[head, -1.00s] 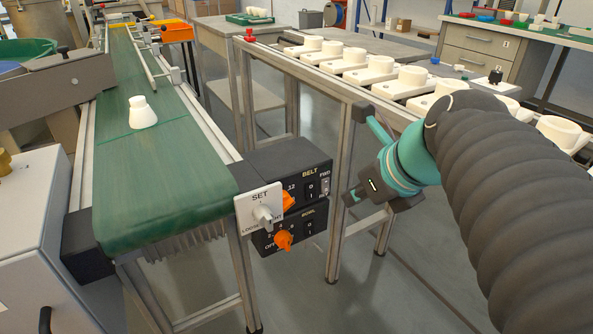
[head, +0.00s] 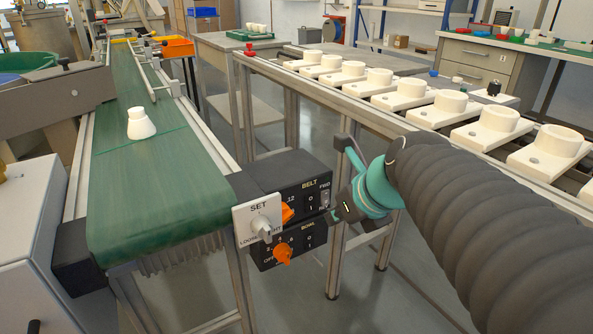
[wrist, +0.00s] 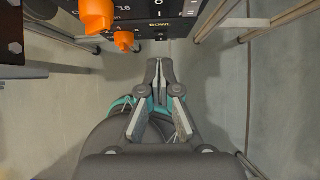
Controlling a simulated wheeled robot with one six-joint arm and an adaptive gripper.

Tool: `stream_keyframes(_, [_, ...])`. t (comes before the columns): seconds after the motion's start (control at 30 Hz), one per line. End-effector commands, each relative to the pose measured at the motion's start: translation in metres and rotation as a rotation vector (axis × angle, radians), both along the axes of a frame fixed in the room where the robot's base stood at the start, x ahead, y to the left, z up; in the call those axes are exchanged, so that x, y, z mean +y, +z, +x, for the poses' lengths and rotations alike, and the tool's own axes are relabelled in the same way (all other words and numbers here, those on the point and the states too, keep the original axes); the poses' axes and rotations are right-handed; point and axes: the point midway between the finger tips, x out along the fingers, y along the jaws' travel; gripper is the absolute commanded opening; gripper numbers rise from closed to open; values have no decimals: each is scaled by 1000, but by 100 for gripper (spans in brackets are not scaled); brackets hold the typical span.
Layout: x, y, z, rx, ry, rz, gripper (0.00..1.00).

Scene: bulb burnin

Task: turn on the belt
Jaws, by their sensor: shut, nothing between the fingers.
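The green belt (head: 150,180) runs away from me on the left, with a white bulb-shaped piece (head: 140,123) standing on it. At its near right corner is the black BELT control box (head: 300,176), with an orange knob and a 0/1 rocker switch (head: 310,198). The BOWL box (head: 298,243) with its own orange knob (head: 283,253) hangs below. My gripper (head: 336,216) is just right of the boxes, near their right edge. In the wrist view my gripper (wrist: 160,62) is shut and empty, its fingertips just below the lower box. Contact with the boxes cannot be told.
A white SET plate with a grey knob (head: 262,226) stands in front of the boxes' left part. A rail table with several white sockets (head: 435,108) is behind my arm on the right. A grey cabinet (head: 38,240) stands at the near left. The floor below the gripper is clear.

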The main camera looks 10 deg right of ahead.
Motion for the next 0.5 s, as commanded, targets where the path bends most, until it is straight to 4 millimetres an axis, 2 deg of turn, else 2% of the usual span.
stream_keyframes(0.03, [3, -12, 6, 5, 3, 1, 0])
stream_keyframes(0.13, [6, -26, 16, 4, 2, 1, 0])
stream_keyframes(0.3, [13, -26, 38, 1, 3, 0, 0])
stream_keyframes(0.5, [17, -26, 52, 0, 1, -1, 0])
